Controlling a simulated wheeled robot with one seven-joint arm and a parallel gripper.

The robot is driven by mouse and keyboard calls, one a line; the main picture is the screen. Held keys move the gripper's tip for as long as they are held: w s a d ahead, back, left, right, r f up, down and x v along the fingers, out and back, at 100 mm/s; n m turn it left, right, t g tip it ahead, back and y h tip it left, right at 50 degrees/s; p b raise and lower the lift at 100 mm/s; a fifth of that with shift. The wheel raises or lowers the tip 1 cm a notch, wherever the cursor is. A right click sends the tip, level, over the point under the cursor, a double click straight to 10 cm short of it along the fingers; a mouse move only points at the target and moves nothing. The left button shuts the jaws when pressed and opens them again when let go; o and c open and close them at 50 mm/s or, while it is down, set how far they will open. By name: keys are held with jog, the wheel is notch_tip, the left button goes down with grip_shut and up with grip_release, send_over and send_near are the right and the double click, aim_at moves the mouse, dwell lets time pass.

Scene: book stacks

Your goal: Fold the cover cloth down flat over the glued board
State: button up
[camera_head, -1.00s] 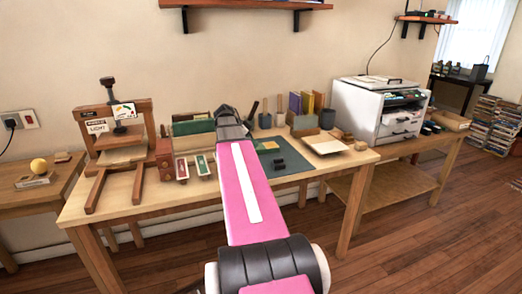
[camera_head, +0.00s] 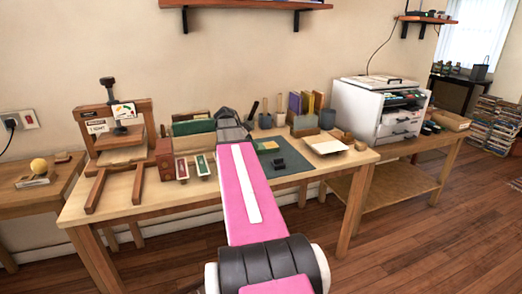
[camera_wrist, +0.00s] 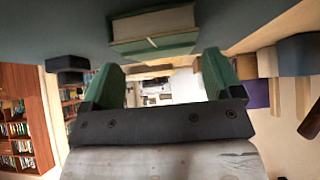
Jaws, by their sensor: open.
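My gripper (camera_wrist: 158,74) is open, with two green fingers apart and nothing between them. In the wrist view a small block with a cream face and green edges (camera_wrist: 155,25) lies on the dark mat just beyond the fingertips, apart from them. It looks like the board with its green cover cloth. In the head view a small green and yellowish piece (camera_head: 267,146), seemingly the same, sits right of my wrist. My arm hides the fingers there and part of the mat. I cannot tell how the cloth's flap lies.
A black two-part object (camera_head: 278,163) stands on the green mat (camera_head: 295,168); it also shows in the wrist view (camera_wrist: 70,68). A wooden press (camera_head: 118,135) and two small boxes (camera_head: 182,168) are at left. A tilted cream tray (camera_head: 326,145) is at right, with upright books (camera_head: 305,103) behind.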

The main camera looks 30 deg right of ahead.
dwell(0.9)
jog(key=c, duration=0.3)
